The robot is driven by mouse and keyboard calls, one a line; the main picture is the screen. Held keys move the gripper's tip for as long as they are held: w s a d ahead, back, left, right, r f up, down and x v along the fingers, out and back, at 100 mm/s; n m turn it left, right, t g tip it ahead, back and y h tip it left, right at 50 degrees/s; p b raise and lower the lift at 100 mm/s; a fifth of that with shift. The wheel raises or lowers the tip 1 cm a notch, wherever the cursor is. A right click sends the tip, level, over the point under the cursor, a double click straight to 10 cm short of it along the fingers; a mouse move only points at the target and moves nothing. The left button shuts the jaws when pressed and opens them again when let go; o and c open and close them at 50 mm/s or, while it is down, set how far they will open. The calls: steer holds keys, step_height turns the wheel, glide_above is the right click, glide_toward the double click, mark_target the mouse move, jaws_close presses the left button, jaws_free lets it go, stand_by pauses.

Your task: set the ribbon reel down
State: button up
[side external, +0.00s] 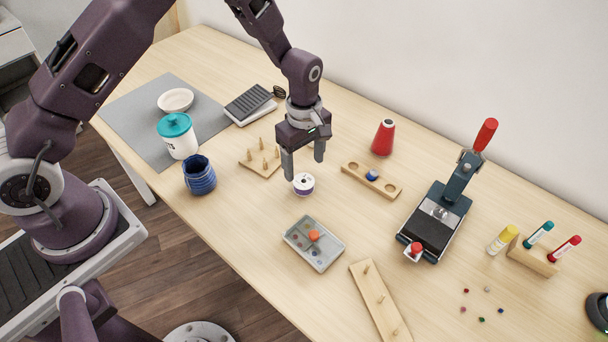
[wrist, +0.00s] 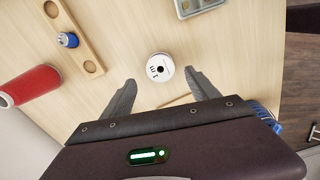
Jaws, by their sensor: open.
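The ribbon reel (side external: 303,185) is a small drum with a white top, a dark centre hole and a purple band. It appears to stand flat on the bare wooden table. In the wrist view its white top face (wrist: 159,67) shows between and just beyond my fingertips, with a gap on both sides. My gripper (side external: 304,169) points down over the reel with its fingers spread. The open fingers also show in the wrist view (wrist: 160,78), with nothing held. The exact height of the fingertips above the table is hard to tell.
A peg board (side external: 258,163) stands left of the reel, and a holder with round recesses (side external: 359,181) and a blue spool (side external: 372,175) stands right. A red cone (side external: 384,138) is behind. A grey tray (side external: 300,236) and another pegged board (side external: 374,298) lie in front. Clear table surrounds the reel.

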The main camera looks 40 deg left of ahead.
step_height(320, 180, up, 6)
steer(key=s+a+r+m+t, duration=0.1)
steer(key=s+r+m, duration=0.25)
steer(key=r, duration=0.55)
steer(key=s+a+r+m+t, duration=0.1)
steer(key=s+r+m, duration=0.25)
steer(key=r, duration=0.45)
steer(key=s+a+r+m+t, duration=0.1)
steer(key=s+r+m, duration=0.2)
steer(key=s, duration=0.7)
steer(key=s+a+r+m+t, duration=0.2)
steer(key=s+r+m, duration=0.2)
steer(key=s, duration=0.6)
steer(key=shift+a+m+t, duration=0.3)
steer(key=shift+m, duration=0.7)
